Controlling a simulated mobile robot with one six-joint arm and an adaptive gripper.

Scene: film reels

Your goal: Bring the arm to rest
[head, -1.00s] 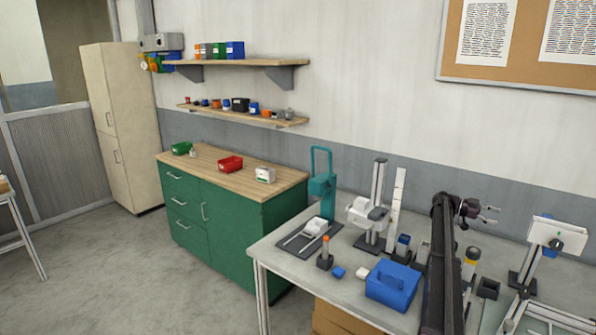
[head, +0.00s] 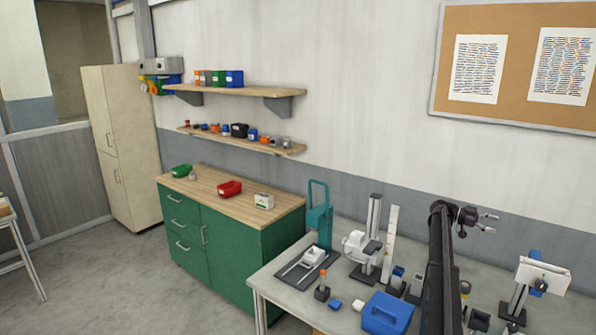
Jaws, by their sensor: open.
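My gripper (head: 488,222) is at the end of my dark arm, above the right part of the grey workbench (head: 278,292). Its two fingers point right and stand apart with nothing between them. It is clear of the things on the bench and in front of the grey lower wall. My arm rises from the lower edge of the picture and bends at the top towards the gripper. It hides part of the bench behind it.
On the bench stand a teal frame (head: 318,212), a grey column stand (head: 373,232), a blue box (head: 388,312) and, at right, a stand with a white panel (head: 543,275). A green cabinet (head: 235,255) adjoins at left.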

